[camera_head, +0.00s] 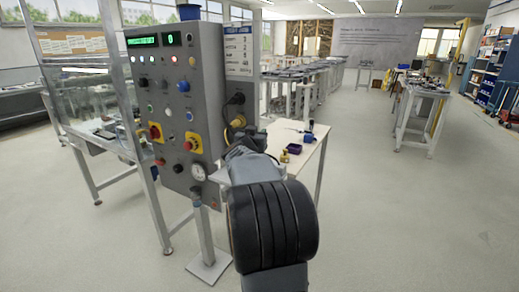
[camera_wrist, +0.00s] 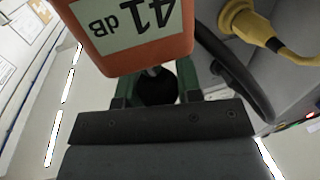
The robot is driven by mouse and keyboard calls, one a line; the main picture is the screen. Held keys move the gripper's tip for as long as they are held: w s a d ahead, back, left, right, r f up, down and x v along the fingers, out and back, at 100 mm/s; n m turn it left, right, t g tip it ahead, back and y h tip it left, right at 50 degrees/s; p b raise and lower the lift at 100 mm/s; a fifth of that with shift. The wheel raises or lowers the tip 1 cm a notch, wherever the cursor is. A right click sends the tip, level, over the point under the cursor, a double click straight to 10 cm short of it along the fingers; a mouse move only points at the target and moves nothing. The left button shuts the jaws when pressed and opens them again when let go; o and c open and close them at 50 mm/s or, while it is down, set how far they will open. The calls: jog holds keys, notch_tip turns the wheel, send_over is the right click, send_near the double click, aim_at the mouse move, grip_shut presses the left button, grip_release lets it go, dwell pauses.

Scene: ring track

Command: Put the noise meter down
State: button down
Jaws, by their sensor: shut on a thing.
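The noise meter (camera_wrist: 130,52) is an orange device with a pale display reading "41 dB", upside down in the wrist view. It fills the upper middle of that view, in front of my gripper (camera_wrist: 155,84). The green fingers stand on both sides of a dark part under the meter, and my gripper is shut on the meter. In the head view my arm reaches forward beside the grey control panel (camera_head: 178,105). I cannot make out the meter there; it seems hidden behind my wrist.
A yellow plug with a cable (camera_wrist: 265,30) is close to the meter on the panel's side. Open floor (camera_head: 385,200) lies to the right.

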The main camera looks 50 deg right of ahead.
jog(key=f, duration=0.1)
jog(key=f+b, duration=0.1)
jog(key=f, duration=0.2)
jog(key=shift+s+d+b, duration=0.2)
jog(key=shift+d+b, duration=0.15)
jog(key=shift+f, duration=0.2)
jog(key=c, duration=0.8)
grip_release()
jog(key=shift+r, duration=0.1)
